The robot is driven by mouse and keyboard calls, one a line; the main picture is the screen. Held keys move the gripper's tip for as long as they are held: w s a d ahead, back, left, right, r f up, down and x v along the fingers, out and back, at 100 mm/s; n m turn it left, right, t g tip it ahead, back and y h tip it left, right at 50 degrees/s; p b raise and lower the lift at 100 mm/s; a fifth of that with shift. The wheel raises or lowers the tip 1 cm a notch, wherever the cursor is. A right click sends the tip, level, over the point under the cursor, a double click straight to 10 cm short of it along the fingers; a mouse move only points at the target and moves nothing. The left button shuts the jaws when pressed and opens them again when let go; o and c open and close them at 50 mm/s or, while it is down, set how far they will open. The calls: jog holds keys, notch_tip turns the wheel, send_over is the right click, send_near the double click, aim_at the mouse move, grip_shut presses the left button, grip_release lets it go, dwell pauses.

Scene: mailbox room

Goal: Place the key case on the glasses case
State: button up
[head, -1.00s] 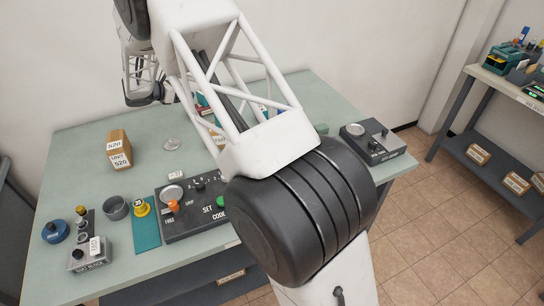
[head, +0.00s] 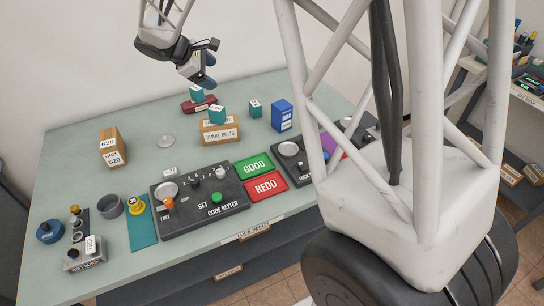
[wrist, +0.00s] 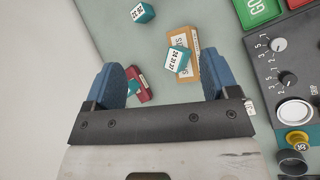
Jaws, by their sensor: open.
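A dark red, elongated case (head: 204,106) lies at the back of the green bench and looks like the glasses case. It also shows in the wrist view (wrist: 142,93), beside the left finger. A small teal block (head: 196,94) appears to rest on it; in the wrist view the left finger partly hides this block. I cannot tell for sure which thing is the key case. My gripper (head: 209,72) is open and empty, above the back of the bench near the red case. Its two blue fingers are spread in the wrist view (wrist: 162,62).
A cardboard box (head: 219,134) carries a teal block (head: 217,114). Another teal block (head: 255,109) and a blue box (head: 282,116) stand to its right. The code setter panel (head: 200,202) and green (head: 254,165) and red (head: 266,186) pads lie in front.

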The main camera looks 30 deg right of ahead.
jog(key=s+d+r+m+y, duration=0.1)
jog(key=s+r+m+y, duration=0.15)
jog(key=s, duration=0.85)
jog(key=s+d+r+m+y, duration=0.15)
jog(key=s+m, duration=0.25)
jog(key=s, duration=0.6)
jog(key=s+m+y, duration=0.1)
jog(key=s+m, duration=0.1)
jog(key=s, duration=0.5)
jog(key=s+a+f+m+y, duration=0.1)
jog(key=s+m, duration=0.1)
jog(key=s, duration=0.4)
jog(key=s+a+m+t+y, duration=0.1)
jog(key=s+m+y, duration=0.1)
jog(key=s, duration=0.5)
jog(key=shift+s+a+f, duration=0.25)
jog(key=shift+s+f, duration=0.05)
jog(key=shift+f, duration=0.1)
